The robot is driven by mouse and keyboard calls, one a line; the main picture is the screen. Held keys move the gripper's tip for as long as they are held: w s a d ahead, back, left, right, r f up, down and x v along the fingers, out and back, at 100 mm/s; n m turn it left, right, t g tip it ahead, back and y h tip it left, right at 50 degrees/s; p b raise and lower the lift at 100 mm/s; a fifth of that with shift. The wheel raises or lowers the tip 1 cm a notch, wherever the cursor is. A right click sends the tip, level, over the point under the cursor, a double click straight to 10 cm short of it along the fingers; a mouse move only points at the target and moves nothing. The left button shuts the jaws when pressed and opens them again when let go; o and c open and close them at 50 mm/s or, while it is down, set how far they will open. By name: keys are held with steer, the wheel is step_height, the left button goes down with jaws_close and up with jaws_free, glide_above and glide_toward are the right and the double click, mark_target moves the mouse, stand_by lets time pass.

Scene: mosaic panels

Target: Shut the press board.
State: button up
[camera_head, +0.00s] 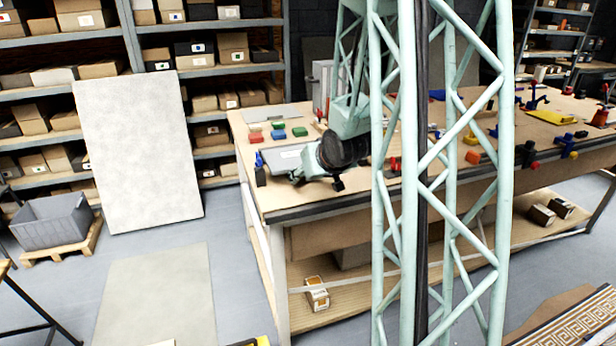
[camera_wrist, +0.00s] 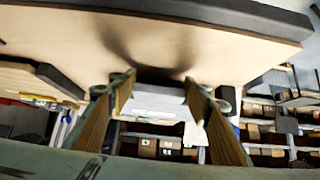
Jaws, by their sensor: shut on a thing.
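The press board appears to be the pale grey flat panel (camera_head: 284,157) on the near left part of the workbench, with a small blue piece (camera_head: 259,159) and a black block at its left end. My gripper (camera_head: 299,175) is low over the bench at the board's near right side. In the wrist view, my gripper (camera_wrist: 158,88) has its two wood-coloured fingers apart, on either side of a dark-edged grey-white piece (camera_wrist: 158,104), which looks like the board. It is shut on this piece. The exact contact is partly hidden, and the board's hinge cannot be made out.
Coloured clamps and tools (camera_head: 565,140) stand on the bench to the right. A large pale panel (camera_head: 138,150) leans on the shelves at left. The near bench edge is close to my gripper.

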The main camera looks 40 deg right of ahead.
steer(key=o, duration=1)
steer(key=shift+s+f, duration=0.15)
steer(key=shift+f, duration=0.2)
steer(key=shift+o, duration=0.8)
steer(key=shift+r, duration=0.15)
steer(key=shift+r, duration=0.15)
steer(key=v, duration=1.1)
steer(key=shift+s+r, duration=0.25)
steer(key=shift+a, duration=0.1)
